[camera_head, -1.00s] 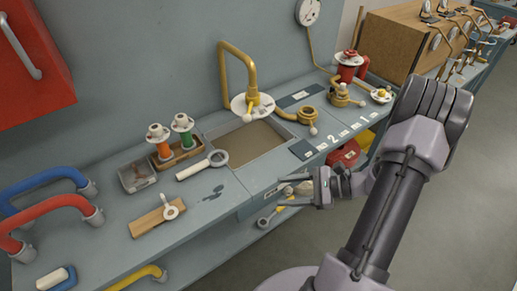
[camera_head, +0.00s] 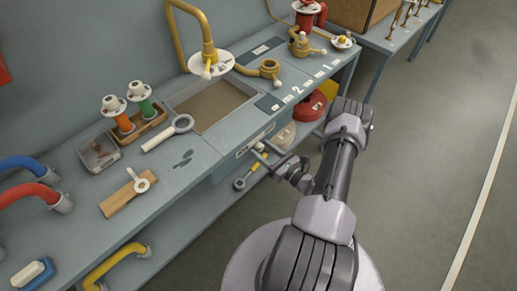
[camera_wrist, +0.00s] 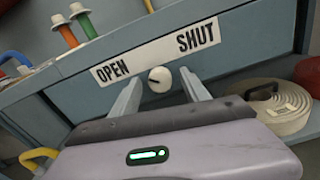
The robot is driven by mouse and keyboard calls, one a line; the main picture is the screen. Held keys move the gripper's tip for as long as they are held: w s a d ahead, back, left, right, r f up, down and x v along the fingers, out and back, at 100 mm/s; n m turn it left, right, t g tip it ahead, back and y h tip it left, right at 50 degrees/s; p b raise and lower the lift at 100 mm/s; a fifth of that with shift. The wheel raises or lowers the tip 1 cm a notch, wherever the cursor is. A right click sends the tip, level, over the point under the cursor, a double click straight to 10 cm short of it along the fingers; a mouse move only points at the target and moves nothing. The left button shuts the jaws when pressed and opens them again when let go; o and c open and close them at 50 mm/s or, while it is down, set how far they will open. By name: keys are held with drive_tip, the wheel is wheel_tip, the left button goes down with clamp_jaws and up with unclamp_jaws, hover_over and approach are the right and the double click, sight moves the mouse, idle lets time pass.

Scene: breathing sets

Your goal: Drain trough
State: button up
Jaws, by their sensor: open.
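The trough (camera_head: 212,104) is a rectangular basin sunk in the grey bench, with a flat brownish surface inside. I cannot tell whether that is liquid or its floor. In the wrist view, a label (camera_wrist: 157,52) on the bench's front face reads OPEN at left and SHUT at right. A small white round knob (camera_wrist: 160,79) sits just below the label, between the words; its setting is unclear. My gripper (camera_wrist: 161,84) is open, its fingers on either side of the knob in the picture; contact is unclear. In the head view my gripper (camera_head: 264,158) is at the bench front below the trough.
A brass spout (camera_head: 207,38) with a white disc stands behind the trough. A white-handled magnifier-like tool (camera_head: 166,136) and a rack (camera_head: 141,127) with orange and green capped pieces lie left. A coiled hose (camera_wrist: 284,108) sits on the lower shelf at right. Open floor lies right.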

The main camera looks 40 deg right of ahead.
drive_tip(key=shift+w+a, duration=0.1)
drive_tip(key=shift+w, duration=1.15)
drive_tip(key=shift+c, duration=0.4)
clamp_jaws()
drive_tip(key=m+b, duration=0.1)
drive_tip(key=m, duration=0.3)
drive_tip(key=shift+m, duration=0.4)
drive_tip(key=shift+o, duration=0.4)
unclamp_jaws()
drive_tip(key=shift+s, duration=0.1)
